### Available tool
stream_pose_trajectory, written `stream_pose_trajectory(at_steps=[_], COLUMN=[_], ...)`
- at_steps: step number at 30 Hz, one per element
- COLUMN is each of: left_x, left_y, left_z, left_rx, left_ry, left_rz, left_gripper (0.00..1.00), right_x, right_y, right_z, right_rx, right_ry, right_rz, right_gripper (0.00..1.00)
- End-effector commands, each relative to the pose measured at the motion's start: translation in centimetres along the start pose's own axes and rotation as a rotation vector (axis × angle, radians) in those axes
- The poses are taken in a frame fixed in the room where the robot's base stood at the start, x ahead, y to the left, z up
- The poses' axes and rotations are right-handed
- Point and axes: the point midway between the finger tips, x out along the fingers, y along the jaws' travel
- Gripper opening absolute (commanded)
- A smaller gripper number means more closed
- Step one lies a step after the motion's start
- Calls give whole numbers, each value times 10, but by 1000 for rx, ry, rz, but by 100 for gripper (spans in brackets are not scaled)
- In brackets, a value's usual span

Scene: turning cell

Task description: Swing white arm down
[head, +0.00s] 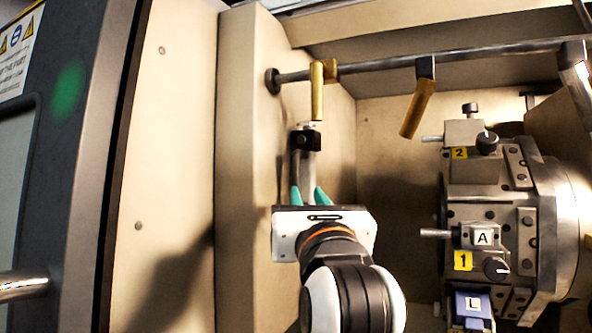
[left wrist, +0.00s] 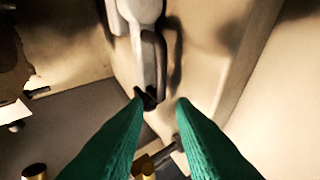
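The white arm (head: 302,168) is a pale grey-white lever with a black end (head: 304,141) and a small light tip. In the head view it points up along the beige wall, and its lower part is hidden behind my left gripper. In the left wrist view the white arm (left wrist: 139,14) comes in from the top, and its black end (left wrist: 147,97) lies close to the left fingertip. My left gripper (head: 308,190) has its teal fingers apart; in the left wrist view the gripper (left wrist: 160,101) shows a clear gap. I cannot tell whether a finger touches the arm. My right gripper is not in view.
A metal rail (head: 460,54) with brass nozzles (head: 417,109) crosses above the arm. A tool turret (head: 490,215) with labels 1, 2, A and L stands at right. The beige wall (head: 175,160) and dark door edge (head: 95,150) bound the left side.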

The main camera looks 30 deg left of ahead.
Motion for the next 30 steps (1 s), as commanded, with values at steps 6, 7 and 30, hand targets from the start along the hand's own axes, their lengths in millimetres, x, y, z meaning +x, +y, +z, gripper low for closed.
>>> stream_pose_trajectory(at_steps=[6,7,30], left_x=[39,46,115], left_y=[-1,-1,-1], left_z=[-3,-4,0], left_rx=[6,7,2], left_ry=[0,0,0], left_rz=[-5,-6,-3], left_gripper=[23,23,23], right_x=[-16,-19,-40], right_y=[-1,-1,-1], right_z=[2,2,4], right_rx=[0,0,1], right_ry=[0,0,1], right_rz=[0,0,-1], right_gripper=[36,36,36])
